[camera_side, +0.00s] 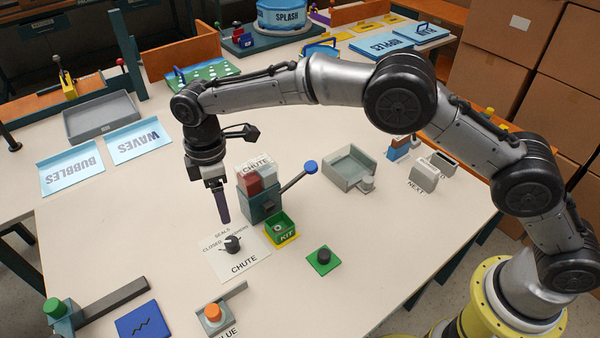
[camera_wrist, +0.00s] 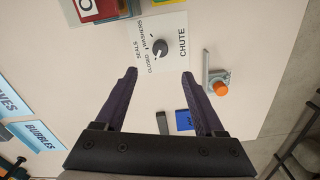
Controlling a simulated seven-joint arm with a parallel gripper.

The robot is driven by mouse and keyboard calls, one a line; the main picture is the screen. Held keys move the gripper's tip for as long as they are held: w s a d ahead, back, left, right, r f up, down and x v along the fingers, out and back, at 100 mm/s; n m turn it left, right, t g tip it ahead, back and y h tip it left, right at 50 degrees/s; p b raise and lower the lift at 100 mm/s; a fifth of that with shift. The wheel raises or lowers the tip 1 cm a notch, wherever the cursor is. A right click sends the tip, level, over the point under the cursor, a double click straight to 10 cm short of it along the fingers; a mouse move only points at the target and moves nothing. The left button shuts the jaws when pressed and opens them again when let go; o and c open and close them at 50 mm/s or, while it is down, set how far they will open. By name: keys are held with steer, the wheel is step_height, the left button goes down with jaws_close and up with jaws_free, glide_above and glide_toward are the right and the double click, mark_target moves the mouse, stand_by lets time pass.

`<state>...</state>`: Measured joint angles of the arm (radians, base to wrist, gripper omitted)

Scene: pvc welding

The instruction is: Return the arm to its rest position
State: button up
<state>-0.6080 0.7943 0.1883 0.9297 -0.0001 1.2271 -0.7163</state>
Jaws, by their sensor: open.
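My gripper (camera_side: 222,207) hangs from my bent arm with its fingers pointing down, above the white table to the left of the chute block. In the wrist view its two dark fingers (camera_wrist: 160,75) are spread apart with nothing between them. Beyond the tips lies the white CHUTE card (camera_wrist: 175,45) with a black knob (camera_wrist: 160,47). In the side view the knob (camera_side: 232,243) sits on the card below and right of the fingers. The gripper touches nothing that I can see.
The chute block (camera_side: 262,203) with its blue-tipped lever (camera_side: 310,167) stands close right of my gripper. A green KIT box (camera_side: 281,229), a grey tray (camera_side: 350,168) and an orange-knobbed fixture (camera_side: 212,313) are nearby. Bare table (camera_side: 130,225) lies to the left.

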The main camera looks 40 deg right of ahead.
steer(key=w+d+r+m+t+y, duration=0.1)
steer(key=d+r, duration=0.5)
steer(key=r, duration=0.2)
steer(key=w+d+r+m+t, duration=0.1)
steer(key=d+r, duration=0.4)
steer(key=r, duration=0.4)
steer(key=s+d+r+m+t, duration=0.2)
steer(key=s+d+r+m, duration=0.2)
steer(key=s+d+r, duration=0.7)
steer(key=s+d+f+m+t, duration=0.2)
steer(key=s+d+m, duration=0.2)
steer(key=s+d, duration=0.65)
steer(key=s+f+m+h, duration=0.1)
steer(key=s+f+m, duration=0.4)
steer(key=s+f, duration=0.5)
steer(key=shift+s+d+f, duration=0.3)
steer(key=shift+s+d, duration=0.15)
steer(key=shift+s, duration=0.6)
